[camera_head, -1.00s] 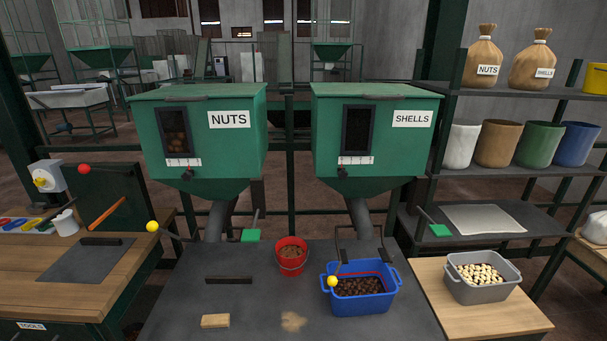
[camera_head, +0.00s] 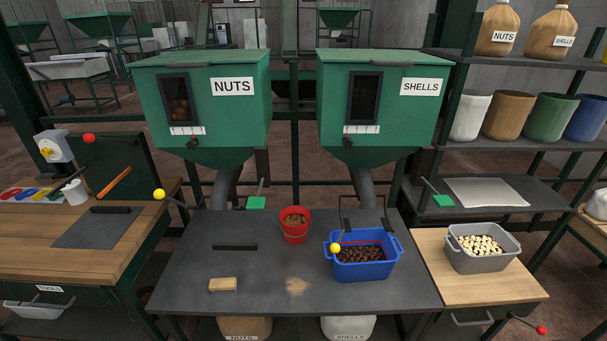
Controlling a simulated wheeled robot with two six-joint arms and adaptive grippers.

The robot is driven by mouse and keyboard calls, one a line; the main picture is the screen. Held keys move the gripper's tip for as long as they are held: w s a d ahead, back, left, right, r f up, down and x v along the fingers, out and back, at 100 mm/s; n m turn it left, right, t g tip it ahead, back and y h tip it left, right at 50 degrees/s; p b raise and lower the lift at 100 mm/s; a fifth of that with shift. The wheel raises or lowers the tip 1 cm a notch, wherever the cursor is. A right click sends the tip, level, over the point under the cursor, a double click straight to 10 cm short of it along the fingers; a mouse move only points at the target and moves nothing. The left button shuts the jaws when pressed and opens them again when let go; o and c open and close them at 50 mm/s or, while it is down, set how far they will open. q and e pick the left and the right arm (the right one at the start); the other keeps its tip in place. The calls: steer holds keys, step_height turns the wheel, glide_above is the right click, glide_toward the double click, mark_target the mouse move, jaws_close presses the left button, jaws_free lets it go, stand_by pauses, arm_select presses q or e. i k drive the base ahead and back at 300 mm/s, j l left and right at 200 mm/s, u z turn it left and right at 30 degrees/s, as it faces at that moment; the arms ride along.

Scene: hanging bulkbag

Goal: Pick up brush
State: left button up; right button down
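A small tan block-like piece (camera_head: 222,284) lies flat near the front left of the dark work table (camera_head: 200,262). It looks like a wooden brush back, but no bristles can be made out. Neither of my grippers is in view, and nothing touches the tan piece.
A dark bar (camera_head: 235,247), a red bucket (camera_head: 295,227) and a blue crate of dark nuts (camera_head: 363,268) are on the table. A grey tub (camera_head: 481,258) stands right on a wooden top. A wooden bench (camera_head: 50,260) is at left.

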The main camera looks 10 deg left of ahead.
mark_target(229, 286)
steer(key=u, duration=1.05)
